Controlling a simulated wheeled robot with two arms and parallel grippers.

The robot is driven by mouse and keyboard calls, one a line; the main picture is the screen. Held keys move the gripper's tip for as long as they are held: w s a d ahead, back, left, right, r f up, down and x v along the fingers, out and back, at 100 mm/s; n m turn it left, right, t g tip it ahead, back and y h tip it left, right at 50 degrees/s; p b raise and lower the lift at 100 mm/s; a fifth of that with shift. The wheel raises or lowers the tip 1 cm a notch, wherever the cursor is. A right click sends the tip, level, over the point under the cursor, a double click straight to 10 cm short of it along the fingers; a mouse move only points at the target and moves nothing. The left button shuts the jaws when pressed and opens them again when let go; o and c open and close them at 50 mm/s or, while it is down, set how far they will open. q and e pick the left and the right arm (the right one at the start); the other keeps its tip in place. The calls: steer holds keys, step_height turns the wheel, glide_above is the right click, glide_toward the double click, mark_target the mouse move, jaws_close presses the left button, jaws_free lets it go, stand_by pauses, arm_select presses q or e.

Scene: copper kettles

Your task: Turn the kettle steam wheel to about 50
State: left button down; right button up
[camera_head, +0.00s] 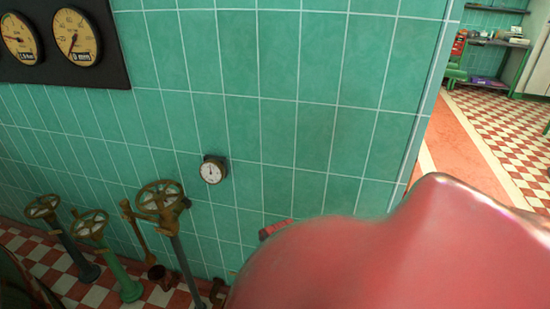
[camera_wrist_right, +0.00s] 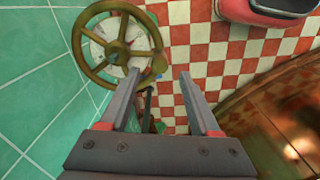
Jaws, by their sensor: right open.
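In the head view, three brass handwheels stand on posts along the tiled wall: one at the far left (camera_head: 42,206), one on a green post (camera_head: 89,224), and the nearest (camera_head: 160,196) on a grey post. I cannot tell which is the steam wheel. A small round dial (camera_head: 212,170) is on the wall; its numbers are too small to read. In the right wrist view, a brass handwheel (camera_wrist_right: 117,46) is ahead and to the left. My right gripper (camera_wrist_right: 159,76) is open and empty; its left finger overlaps the wheel's rim, contact unclear. My left gripper is not in view.
Two larger yellow gauges (camera_head: 76,37) sit on a dark panel (camera_head: 115,60). A curved copper surface (camera_wrist_right: 292,140) is at the right wrist view's lower right. My own red part covers the head view's lower right. Red-and-white checkered floor (camera_wrist_right: 235,75) shows below.

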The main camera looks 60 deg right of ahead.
step_height(320, 180, up, 9)
steer(key=p, duration=0.3)
steer(key=shift+r+p, duration=0.15)
steer(key=shift+p, duration=0.15)
